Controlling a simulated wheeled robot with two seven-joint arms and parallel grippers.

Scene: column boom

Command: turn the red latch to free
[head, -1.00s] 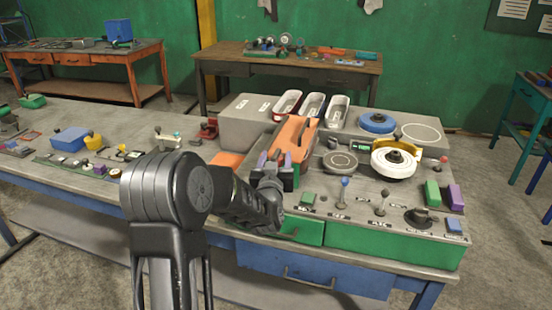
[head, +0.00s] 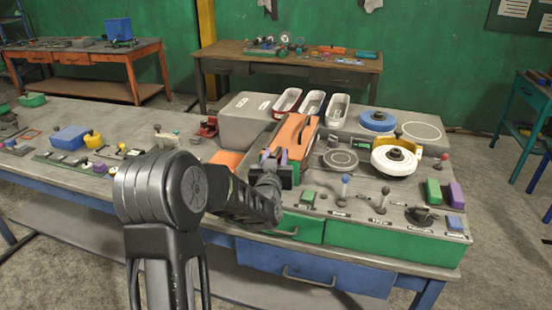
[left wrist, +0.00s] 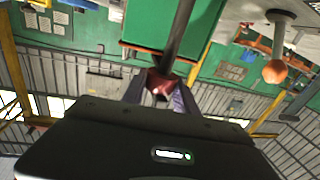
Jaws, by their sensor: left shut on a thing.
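My left gripper (head: 275,156) is at the left part of the workbench console, beside the orange sloped housing (head: 293,137). In the left wrist view, its two fingers (left wrist: 161,92) are closed on either side of a small dark red piece, which looks like the red latch (left wrist: 161,83). A dark bar runs up from that piece. In the head view the gripper and wrist hide the latch, so its angle cannot be told. My right gripper does not show.
Right of the gripper, the console holds a blue-topped lever (head: 345,181), a grey lever (head: 383,197), a black knob (head: 421,214) and a white wheel (head: 395,160). Pale trays (head: 312,104) and a grey box (head: 246,119) stand behind. A blue box (head: 69,138) is at left.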

